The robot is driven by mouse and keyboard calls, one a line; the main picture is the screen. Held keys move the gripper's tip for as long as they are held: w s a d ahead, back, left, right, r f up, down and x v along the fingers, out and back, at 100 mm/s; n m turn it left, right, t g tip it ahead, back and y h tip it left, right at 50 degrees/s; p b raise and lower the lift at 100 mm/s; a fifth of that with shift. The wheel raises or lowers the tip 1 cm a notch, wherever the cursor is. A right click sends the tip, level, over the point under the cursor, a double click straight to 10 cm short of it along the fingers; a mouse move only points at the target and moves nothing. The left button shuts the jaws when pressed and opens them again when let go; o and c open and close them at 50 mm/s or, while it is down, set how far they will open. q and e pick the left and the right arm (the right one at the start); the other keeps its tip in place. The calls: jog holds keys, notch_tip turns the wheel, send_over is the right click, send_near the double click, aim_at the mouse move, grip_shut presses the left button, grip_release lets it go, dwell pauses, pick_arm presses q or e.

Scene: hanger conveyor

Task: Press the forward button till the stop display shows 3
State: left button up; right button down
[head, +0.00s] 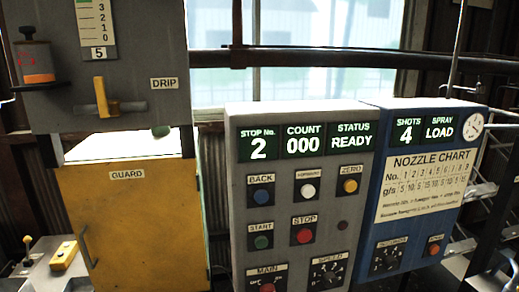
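The forward button (308,190) is a round white button on the grey control panel (235,170), below a label that appears to read FORWARD. The stop display (259,147) at the panel's top left reads 2 in lit white figures. The back button (261,194) is blue and sits to the left of the forward button. The yellow zero button (350,186) sits to its right. Neither of my grippers shows in the head view.
Below are a green START button (261,242) and a red STOP button (304,236). A blue cabinet (372,215) with a nozzle chart adjoins on the right. A yellow guard door (130,225) stands at the left. Nothing blocks the panel front in view.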

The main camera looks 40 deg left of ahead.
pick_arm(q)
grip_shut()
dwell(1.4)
